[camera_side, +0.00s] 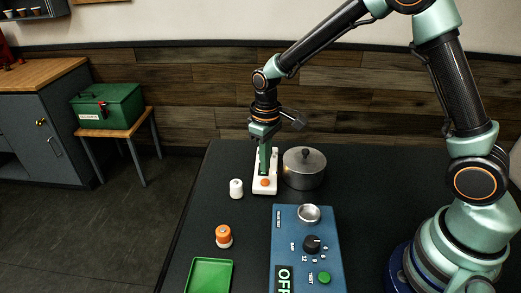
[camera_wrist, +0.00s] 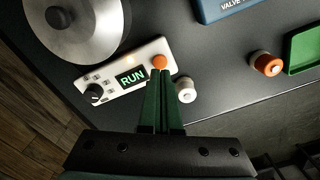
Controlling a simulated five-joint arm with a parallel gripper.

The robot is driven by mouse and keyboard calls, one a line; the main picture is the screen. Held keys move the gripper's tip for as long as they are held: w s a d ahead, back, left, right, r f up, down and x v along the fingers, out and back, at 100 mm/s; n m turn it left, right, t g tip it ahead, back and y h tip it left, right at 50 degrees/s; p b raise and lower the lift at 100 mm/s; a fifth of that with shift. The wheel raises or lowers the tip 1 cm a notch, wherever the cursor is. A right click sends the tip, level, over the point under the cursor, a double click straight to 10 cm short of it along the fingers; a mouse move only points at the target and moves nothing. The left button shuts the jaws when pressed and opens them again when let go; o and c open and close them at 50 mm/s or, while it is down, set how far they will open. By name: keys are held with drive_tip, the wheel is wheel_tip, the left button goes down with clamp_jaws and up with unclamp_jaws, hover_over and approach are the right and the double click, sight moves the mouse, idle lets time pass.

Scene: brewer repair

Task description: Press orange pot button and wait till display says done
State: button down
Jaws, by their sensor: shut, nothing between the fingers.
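The white control unit (camera_wrist: 104,84) lies on the dark table beside the metal pot (camera_wrist: 92,22). Its small display (camera_wrist: 131,78) reads RUN in the wrist view. The orange button (camera_wrist: 159,62) is at one end of the unit, and it also shows in the side view (camera_side: 264,183). My gripper (camera_wrist: 160,76) is shut and empty, with its green fingertips at or just above the orange button. I cannot tell whether the tips touch it. In the side view my gripper (camera_side: 264,172) points down over the unit, and the lidded pot (camera_side: 304,170) stands just right of it.
A white-capped piece (camera_side: 236,188) stands left of the unit. An orange-capped piece (camera_side: 223,236) and a green tray (camera_side: 209,276) are nearer the front. A blue test panel (camera_side: 290,240) with a metal cup, knob and green button lies at front centre; its display reads OFF.

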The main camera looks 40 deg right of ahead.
sight(265, 181)
drive_tip(key=shift+r, duration=0.2)
drive_tip(key=shift+r, duration=2.95)
idle(4.8)
